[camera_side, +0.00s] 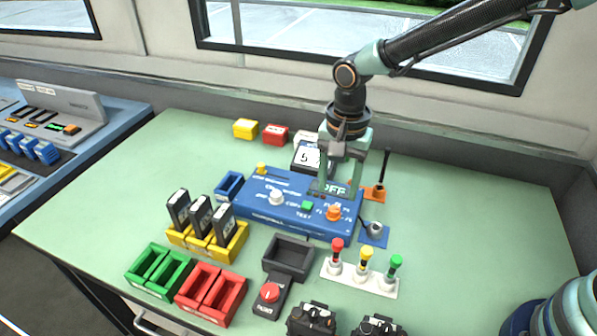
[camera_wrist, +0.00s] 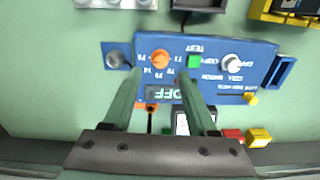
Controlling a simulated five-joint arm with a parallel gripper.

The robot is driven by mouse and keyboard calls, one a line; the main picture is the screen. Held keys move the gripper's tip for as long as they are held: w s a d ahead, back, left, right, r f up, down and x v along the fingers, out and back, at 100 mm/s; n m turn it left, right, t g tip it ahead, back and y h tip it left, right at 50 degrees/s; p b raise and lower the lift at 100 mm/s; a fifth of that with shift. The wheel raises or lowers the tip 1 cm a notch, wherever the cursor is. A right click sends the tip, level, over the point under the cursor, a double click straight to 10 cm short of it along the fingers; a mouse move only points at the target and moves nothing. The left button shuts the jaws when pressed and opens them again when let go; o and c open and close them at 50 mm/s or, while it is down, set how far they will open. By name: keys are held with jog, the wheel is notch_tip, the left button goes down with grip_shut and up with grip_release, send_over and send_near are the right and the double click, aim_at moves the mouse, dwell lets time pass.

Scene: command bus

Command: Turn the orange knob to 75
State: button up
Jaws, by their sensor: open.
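The orange knob (camera_side: 333,212) sits near the right end of the blue panel (camera_side: 262,212). It also shows in the wrist view (camera_wrist: 160,58), with small white marks around it that are too blurred to read surely. Its pointer direction is unclear. My gripper (camera_side: 339,193) is open and empty, pointing down above the panel's back right part, behind the knob. In the wrist view my gripper's (camera_wrist: 160,76) two fingers stand apart on either side of the knob's line, with the knob just beyond the tips. A display reading OFF (camera_wrist: 172,94) lies between the fingers.
The panel also carries a white knob (camera_side: 276,197), a green button (camera_side: 307,206) and a yellow lever (camera_side: 262,168). A dark upright stick on an orange base (camera_side: 374,193) and a silver knob (camera_side: 376,228) stand right. Red, yellow and green-topped posts (camera_side: 366,260) stand in front.

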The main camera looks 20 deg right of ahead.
aim_at(334, 209)
notch_tip(334, 209, up, 7)
dwell(0.3)
notch_tip(334, 209, down, 12)
jog(key=n, duration=0.9)
jog(key=shift+a+f, duration=0.1)
dwell(0.3)
grip_shut()
